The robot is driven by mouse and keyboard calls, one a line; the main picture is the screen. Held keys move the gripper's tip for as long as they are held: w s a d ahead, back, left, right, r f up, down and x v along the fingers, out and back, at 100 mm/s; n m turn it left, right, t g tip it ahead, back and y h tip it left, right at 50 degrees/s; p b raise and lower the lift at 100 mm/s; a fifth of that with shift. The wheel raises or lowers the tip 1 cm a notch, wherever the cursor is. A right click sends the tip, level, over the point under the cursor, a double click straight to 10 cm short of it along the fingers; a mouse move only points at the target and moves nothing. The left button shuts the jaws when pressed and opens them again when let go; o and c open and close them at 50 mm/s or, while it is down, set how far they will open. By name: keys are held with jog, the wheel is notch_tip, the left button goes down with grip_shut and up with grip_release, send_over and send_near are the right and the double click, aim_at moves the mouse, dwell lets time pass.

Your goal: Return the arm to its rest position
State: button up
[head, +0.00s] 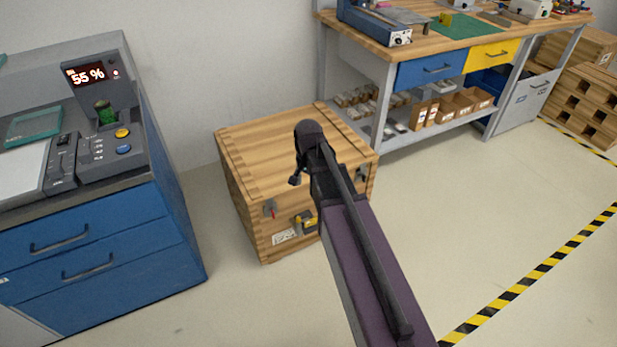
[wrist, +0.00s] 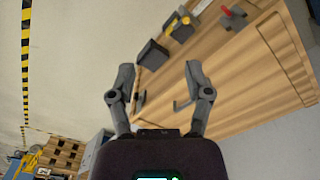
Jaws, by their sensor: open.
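My gripper (wrist: 157,82) shows in the wrist view with its two fingers spread apart and nothing between them. In the head view my arm reaches up from the bottom right, and its end is in front of the wooden crate (head: 262,143). The fingers are mostly hidden there. The crate also fills the right of the wrist view (wrist: 255,75), with its lid shut and its latches showing. A yellow padlock-like piece (head: 306,223) hangs on its front. I cannot tell the exact gap between my gripper and the crate.
A blue cabinet (head: 95,262) with a panel reading 55 % stands at the left. A workbench (head: 420,45) with drawers stands behind at the right. Wooden crates (head: 585,100) are at the far right. The floor (head: 500,220) at the right is clear, with a yellow-black line.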

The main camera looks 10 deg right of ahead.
jog(key=shift+s+r, duration=0.15)
jog(key=shift+r, duration=0.1)
dwell(0.5)
jog(key=s+d+n, duration=0.2)
jog(key=s+n, duration=0.5)
jog(key=s, duration=0.5)
notch_tip(320, 180, up, 19)
jog(key=p, duration=1.9)
jog(key=shift+w+a, duration=0.1)
